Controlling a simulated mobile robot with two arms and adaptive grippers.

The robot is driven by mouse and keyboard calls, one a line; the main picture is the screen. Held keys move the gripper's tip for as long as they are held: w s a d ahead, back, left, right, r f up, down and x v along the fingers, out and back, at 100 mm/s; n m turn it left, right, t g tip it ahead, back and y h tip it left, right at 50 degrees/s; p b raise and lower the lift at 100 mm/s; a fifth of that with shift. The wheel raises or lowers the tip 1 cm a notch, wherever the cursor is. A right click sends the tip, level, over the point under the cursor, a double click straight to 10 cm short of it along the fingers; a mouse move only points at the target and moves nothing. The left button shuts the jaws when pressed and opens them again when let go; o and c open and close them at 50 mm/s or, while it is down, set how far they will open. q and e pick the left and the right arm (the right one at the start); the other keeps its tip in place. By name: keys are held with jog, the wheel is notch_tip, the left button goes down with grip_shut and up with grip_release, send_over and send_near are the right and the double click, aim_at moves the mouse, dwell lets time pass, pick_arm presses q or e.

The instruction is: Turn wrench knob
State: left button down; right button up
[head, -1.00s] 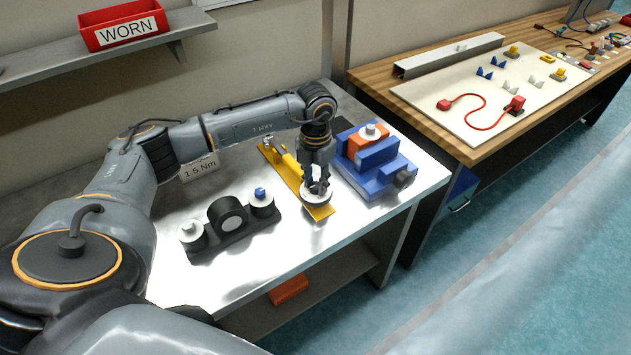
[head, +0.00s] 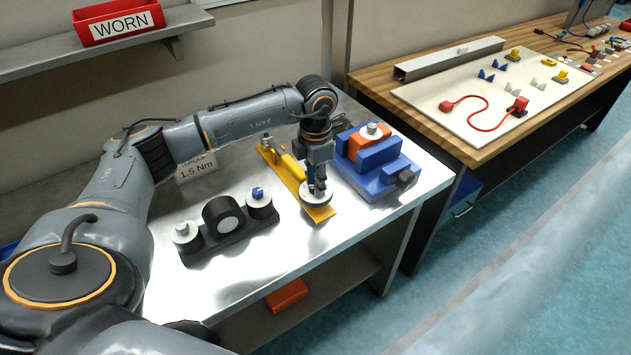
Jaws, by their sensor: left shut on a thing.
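The wrench is a yellow flat tool (head: 268,154) lying on the metal bench, with a round pale knob (head: 316,199) at its near end. My left gripper (head: 317,190) points straight down over the knob, its fingers shut on it. My right gripper is not in view.
A blue vise (head: 378,180) with an orange block (head: 364,137) stands close to the right of the wrench. A black fixture with round posts (head: 232,228) is to the left. A sign reading 1.5 Nm (head: 198,170) stands behind. The bench's front (head: 290,265) is clear.

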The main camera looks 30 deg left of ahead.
pick_arm(q)
jog(key=c, duration=1)
grip_release()
notch_tip(320, 180, up, 12)
jog(key=shift+f, duration=0.1)
